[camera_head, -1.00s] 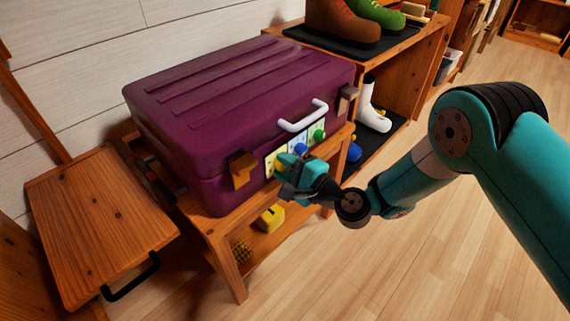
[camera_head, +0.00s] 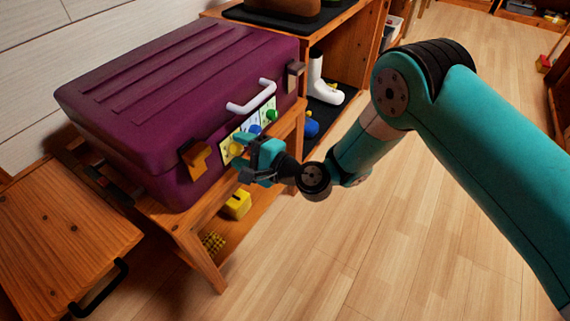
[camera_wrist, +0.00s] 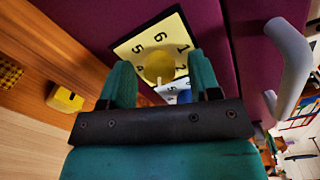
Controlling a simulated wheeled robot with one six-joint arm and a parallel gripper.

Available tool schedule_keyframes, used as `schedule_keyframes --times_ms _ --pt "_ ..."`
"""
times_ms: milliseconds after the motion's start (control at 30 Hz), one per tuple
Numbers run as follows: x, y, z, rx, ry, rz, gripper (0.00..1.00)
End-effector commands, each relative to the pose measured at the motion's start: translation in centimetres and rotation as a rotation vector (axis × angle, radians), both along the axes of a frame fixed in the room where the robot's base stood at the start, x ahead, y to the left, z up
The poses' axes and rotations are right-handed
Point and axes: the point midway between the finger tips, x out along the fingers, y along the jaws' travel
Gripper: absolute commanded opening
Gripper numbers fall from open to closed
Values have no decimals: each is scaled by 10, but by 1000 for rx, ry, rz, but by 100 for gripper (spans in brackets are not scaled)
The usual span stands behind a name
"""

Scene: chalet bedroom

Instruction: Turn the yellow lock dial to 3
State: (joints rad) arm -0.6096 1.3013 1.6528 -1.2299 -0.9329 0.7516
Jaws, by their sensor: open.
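The purple suitcase (camera_head: 180,95) lies on a wooden bench, with a lock panel of three coloured dials on its front. The yellow dial (camera_head: 235,149) is the leftmost one. In the wrist view the yellow dial (camera_wrist: 159,66) sits on a pale yellow number plate (camera_wrist: 146,44) with 6, 1, 2 and 5 readable around it; its other digits are hidden or unclear. A small pale mark shows at the dial's lower edge. My gripper (camera_head: 240,150) is open in front of the dial. In the wrist view its teal fingers (camera_wrist: 162,80) stand on either side of the dial; contact is unclear.
The blue dial (camera_head: 255,129) and green dial (camera_head: 271,115) are close beside. The white handle (camera_head: 252,97) sticks out above, and an orange-brown latch (camera_head: 196,160) is to the left. A yellow box (camera_head: 237,204) sits on the lower shelf. Open floor lies to the right.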

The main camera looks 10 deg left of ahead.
Motion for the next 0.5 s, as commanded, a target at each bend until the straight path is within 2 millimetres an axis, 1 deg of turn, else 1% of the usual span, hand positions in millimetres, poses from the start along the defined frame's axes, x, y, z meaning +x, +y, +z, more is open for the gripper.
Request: schedule_keyframes --times_ms 167,200,267,500 --pt "-7 -21 0 -3 6 -3 57" --pt "-9 -29 1 -2 6 -6 57" --pt "-9 -30 -6 1 0 -4 57" --pt "-16 -48 -7 -1 -1 -4 57"
